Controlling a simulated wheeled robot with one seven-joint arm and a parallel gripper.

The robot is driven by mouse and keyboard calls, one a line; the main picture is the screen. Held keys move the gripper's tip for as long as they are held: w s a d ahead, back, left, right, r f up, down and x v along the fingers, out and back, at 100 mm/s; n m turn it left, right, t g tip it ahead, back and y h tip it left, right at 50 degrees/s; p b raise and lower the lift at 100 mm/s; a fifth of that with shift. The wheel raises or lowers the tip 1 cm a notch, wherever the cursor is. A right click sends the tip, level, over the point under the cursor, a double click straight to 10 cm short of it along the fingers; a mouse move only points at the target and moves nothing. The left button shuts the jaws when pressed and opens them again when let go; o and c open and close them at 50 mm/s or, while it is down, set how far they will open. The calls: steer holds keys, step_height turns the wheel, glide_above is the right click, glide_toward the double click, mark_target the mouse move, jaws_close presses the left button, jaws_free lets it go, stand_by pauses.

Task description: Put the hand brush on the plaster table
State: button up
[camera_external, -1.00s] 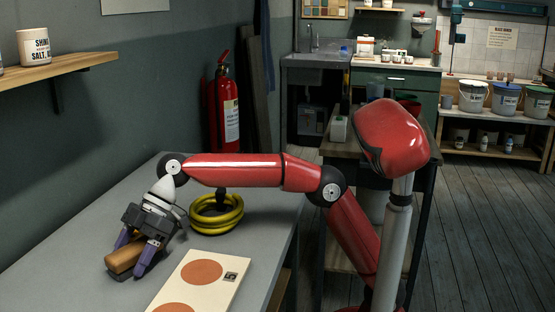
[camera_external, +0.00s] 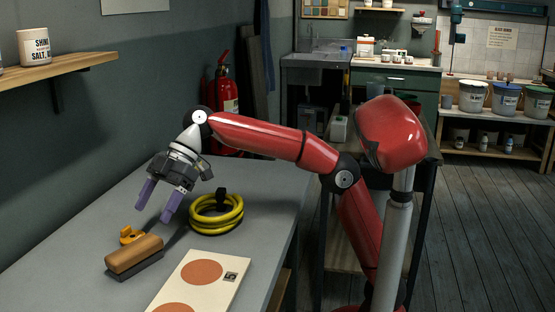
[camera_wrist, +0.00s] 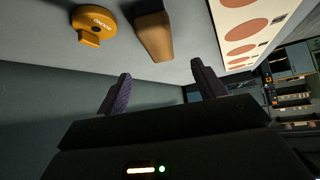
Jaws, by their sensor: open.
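The hand brush (camera_external: 134,255) has a brown wooden back and dark bristles. It lies bristles down on the grey table (camera_external: 60,258). In the wrist view the brush (camera_wrist: 155,36) shows at the top, beyond my fingertips. My gripper (camera_external: 158,203) is open and empty, above the brush and a little behind it, with clear space between them. In the wrist view its two purple fingers (camera_wrist: 158,83) stand wide apart with nothing between them.
A yellow-orange tool (camera_external: 131,235) lies just behind the brush; it also shows in the wrist view (camera_wrist: 95,20). A coiled yellow hose (camera_external: 216,214) and a board with orange discs (camera_external: 205,280) lie to the right. The table's left part is bare.

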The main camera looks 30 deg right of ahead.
mark_target(139, 244)
step_height(139, 244, up, 5)
steer(key=w+m+g+y+b, duration=0.15)
steer(key=m+y, duration=0.25)
steer(key=m, duration=3.1)
steer(key=shift+m, duration=0.6)
steer(key=f, duration=0.8)
steer(key=shift+s+d+f+b, duration=0.3)
steer(key=shift+d+f, duration=0.05)
steer(key=x, duration=0.7)
steer(key=shift+s+a+f, duration=0.15)
steer(key=shift+s+f, duration=0.15)
steer(key=shift+s, duration=0.1)
